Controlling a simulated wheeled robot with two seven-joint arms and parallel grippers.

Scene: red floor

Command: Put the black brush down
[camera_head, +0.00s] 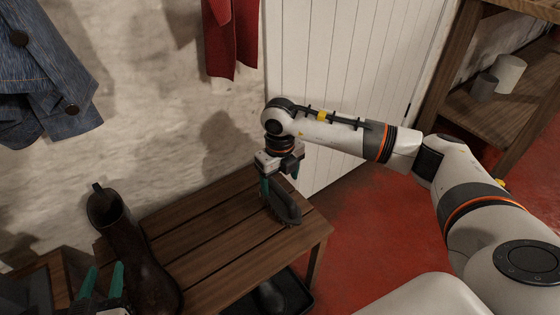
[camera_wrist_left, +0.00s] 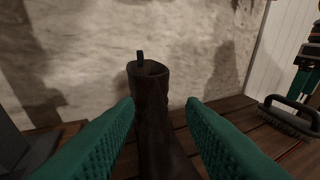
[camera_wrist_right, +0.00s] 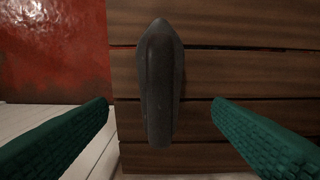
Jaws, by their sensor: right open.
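The black brush (camera_head: 286,206) lies on the wooden bench (camera_head: 215,250), near its right end. In the right wrist view the brush (camera_wrist_right: 160,85) is long, dark and pointed at one end, lying across the bench slats. My right gripper (camera_head: 281,184) is open above the brush; its green fingers stand on either side, clear of it. The brush also shows at the right edge of the left wrist view (camera_wrist_left: 292,120). My left gripper (camera_head: 102,283) is open beside a dark brown boot (camera_head: 135,245). The boot (camera_wrist_left: 152,110) shows beyond and between its fingers, and I see no grip on it.
A denim jacket (camera_head: 50,80) and a red garment (camera_head: 231,38) hang at the wall. A dark tray (camera_head: 290,297) with a dark shoe is under the bench. A wooden shelf (camera_head: 490,118) with cups stands at right. The bench middle is clear.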

